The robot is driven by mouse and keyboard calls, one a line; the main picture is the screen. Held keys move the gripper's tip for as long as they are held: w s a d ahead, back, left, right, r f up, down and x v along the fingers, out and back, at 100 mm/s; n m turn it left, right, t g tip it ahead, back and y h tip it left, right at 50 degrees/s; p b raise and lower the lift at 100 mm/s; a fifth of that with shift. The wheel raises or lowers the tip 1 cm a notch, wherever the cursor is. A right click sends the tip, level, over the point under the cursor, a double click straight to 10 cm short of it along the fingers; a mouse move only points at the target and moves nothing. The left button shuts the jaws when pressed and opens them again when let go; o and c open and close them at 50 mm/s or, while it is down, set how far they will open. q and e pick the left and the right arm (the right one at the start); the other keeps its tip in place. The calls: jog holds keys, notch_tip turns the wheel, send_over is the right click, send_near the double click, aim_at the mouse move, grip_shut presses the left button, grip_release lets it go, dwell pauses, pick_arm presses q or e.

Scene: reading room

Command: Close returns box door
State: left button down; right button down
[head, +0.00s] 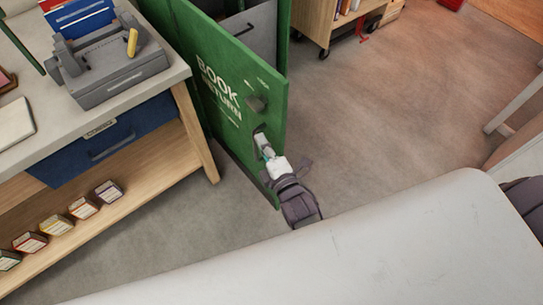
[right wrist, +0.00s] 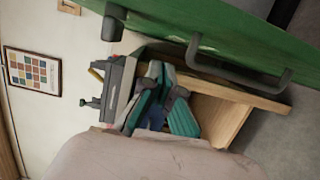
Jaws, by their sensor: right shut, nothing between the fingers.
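The green returns box door (head: 225,100), lettered BOOK RETURN, stands open, with part of the box's grey inside (head: 252,38) showing behind it. In the right wrist view, the door (right wrist: 215,30) crosses the top, with a dark bar handle (right wrist: 235,72) close to the teal-padded fingers (right wrist: 166,85). Whether they touch the door or handle, I cannot tell. My left gripper is not in view.
A counter (head: 175,68) with a grey desk device (head: 110,65) and blue drawer (head: 105,135) stands left of the door. A wooden book cart (head: 315,20) is at the back. Open carpet (head: 400,110) lies to the right. A pale table edge (head: 515,100) is far right.

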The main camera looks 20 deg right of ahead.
aim_at(273, 132)
jog(key=shift+w+d, duration=0.6)
jog(key=shift+d, duration=0.3)
jog(key=shift+w+d, duration=0.6)
jog(key=shift+d, duration=0.3)
jog(key=shift+d, duration=0.1)
